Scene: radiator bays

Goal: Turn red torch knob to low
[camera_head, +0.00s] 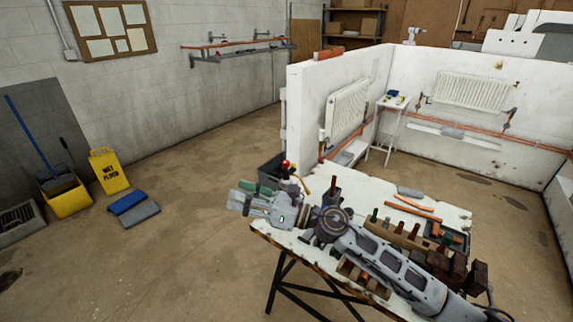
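A small red knob (286,164) shows at the far left end of the workbench, beside a dark bin. It looks like the torch's red knob, but the torch body is too small and partly hidden to make out. A thin hose or tube (301,183) curves close by it. My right arm reaches across the bench from the lower right. My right gripper (234,199) is at the bench's left edge, to the left of and nearer than the red knob, apart from it in the picture. Its finger gap is not clear. My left gripper is out of view.
The white workbench (462,213) carries pipes, a rack of tools (393,229) and dark blocks (459,270). White partition walls with radiators (348,108) stand behind. A yellow wet-floor sign (108,171) and blue mop (30,137) are at left. Floor left of the bench is mostly clear.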

